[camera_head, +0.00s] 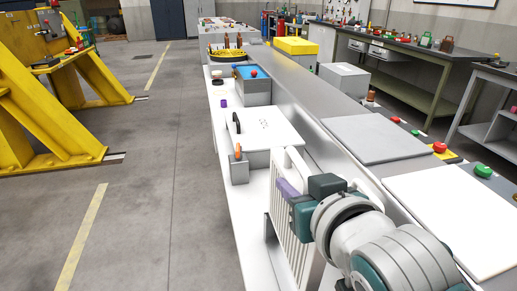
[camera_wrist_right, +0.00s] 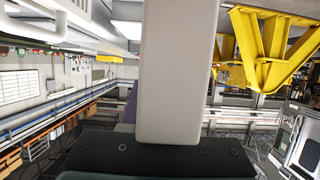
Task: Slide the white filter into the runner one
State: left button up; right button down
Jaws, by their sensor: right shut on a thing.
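The white filter (camera_head: 284,231) is a slatted upright panel with a white handle at its top, at the near end of the long white bench in the head view. My right gripper (camera_head: 297,192) is shut on it near the top, and the arm hides part of the panel. In the right wrist view a pale bar (camera_wrist_right: 180,70) of the held thing stands between my fingers. A grey upright piece (camera_head: 270,229) stands at the filter's left edge; I cannot tell whether they touch. I cannot tell which part is runner one. My left gripper is out of view.
A grey plate (camera_head: 376,139) and white plate (camera_head: 462,215) lie right, near red and green buttons. A blue-topped box (camera_head: 252,91) is farther along.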

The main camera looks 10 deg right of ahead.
pick_arm(q)
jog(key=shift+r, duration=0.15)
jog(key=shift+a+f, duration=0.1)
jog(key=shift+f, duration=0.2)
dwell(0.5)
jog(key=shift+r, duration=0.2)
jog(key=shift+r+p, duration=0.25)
jog(key=shift+p, duration=0.05)
dwell(0.3)
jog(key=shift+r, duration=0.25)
dwell(0.6)
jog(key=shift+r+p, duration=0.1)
jog(key=shift+p, duration=0.25)
dwell(0.4)
